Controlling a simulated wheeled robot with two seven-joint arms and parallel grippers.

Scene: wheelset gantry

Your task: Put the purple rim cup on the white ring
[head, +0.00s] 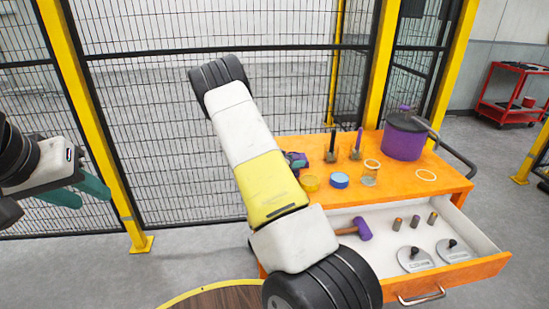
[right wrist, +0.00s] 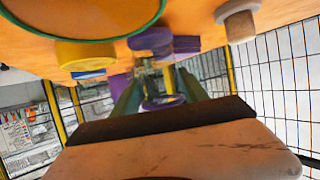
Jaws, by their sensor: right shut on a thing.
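The white ring (head: 426,174) lies flat on the orange tabletop, near its right side. The purple rim cup (right wrist: 163,102) shows in the right wrist view, clear-walled and held between the teal fingers of my right gripper (right wrist: 160,88), which is shut on it. In the head view my right forearm hides most of that gripper; a small teal and purple patch shows beside the arm, at the table's left part, well left of the ring. My left gripper (head: 86,191) is at the far left, away from the table, with its teal fingers apart and empty.
A purple pot (head: 404,140) is behind the ring. The open drawer (head: 384,232) holds a purple mallet (head: 362,229), small cylinders and knobbed plates.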

